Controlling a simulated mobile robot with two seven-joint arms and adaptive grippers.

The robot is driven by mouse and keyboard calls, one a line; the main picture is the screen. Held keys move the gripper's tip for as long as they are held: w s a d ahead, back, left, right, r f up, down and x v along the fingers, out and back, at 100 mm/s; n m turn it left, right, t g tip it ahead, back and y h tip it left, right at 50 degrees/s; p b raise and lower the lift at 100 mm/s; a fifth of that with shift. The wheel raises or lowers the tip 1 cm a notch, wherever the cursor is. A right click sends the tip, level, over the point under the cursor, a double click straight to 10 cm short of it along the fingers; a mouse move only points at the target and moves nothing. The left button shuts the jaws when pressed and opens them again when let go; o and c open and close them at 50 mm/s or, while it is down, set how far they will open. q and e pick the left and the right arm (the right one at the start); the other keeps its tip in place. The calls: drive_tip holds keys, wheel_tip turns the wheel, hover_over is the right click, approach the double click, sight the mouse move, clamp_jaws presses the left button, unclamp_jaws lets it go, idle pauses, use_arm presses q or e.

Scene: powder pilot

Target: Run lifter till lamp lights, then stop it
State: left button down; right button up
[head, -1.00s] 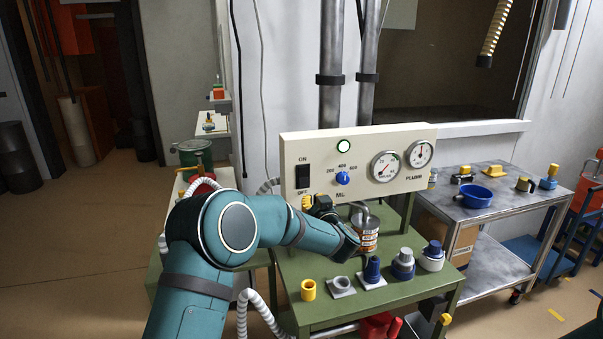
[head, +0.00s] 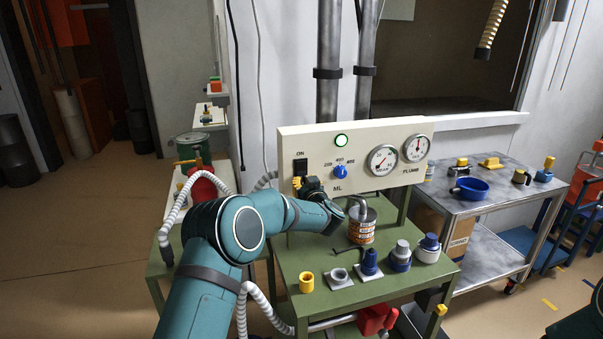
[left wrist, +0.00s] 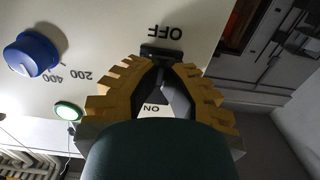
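The cream control panel (head: 365,150) has a black ON/OFF switch (head: 300,167), a blue dial (head: 341,172) and a round green-rimmed lamp (head: 341,141). The lamp's face looks bright, pale green-white; it also shows in the left wrist view (left wrist: 66,111). My left gripper (head: 297,184) is at the lower part of the switch. In the left wrist view, its yellow fingers (left wrist: 162,64) come together at the OFF end of the switch, partly hiding it. They look shut, with nothing held; contact is hard to tell. My right gripper is out of view.
A can with an orange label (head: 361,226) stands under a bent pipe on the green table (head: 395,278). Several caps and fittings stand along the table's front. Two gauges (head: 383,160) sit on the panel's right.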

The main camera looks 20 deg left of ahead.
use_arm(q)
drive_tip(key=shift+w+a, duration=0.25)
drive_tip(key=shift+w, duration=0.1)
idle(0.3)
drive_tip(key=v, duration=1.6)
drive_tip(key=s+d+f+m+g+h, duration=0.15)
drive_tip(key=s+f+h, duration=0.3)
drive_tip(key=f, duration=0.55)
drive_tip(key=s+d+f+m+g+h, duration=0.1)
drive_tip(key=s+f+m+g+h, duration=0.25)
drive_tip(key=f, duration=0.75)
drive_tip(key=s+d+f+g+h, duration=0.1)
drive_tip(key=s+f+g+h, duration=0.2)
drive_tip(key=s, duration=1)
drive_tip(key=s+d+f+g+h, duration=0.2)
drive_tip(key=s+f+g, duration=0.3)
drive_tip(key=s+f, duration=0.4)
drive_tip(key=s, duration=0.4)
drive_tip(key=shift+s+d+h, duration=0.2)
drive_tip(key=shift+d+h, duration=0.1)
drive_tip(key=shift+h, duration=0.1)
drive_tip(key=shift+a, duration=0.1)
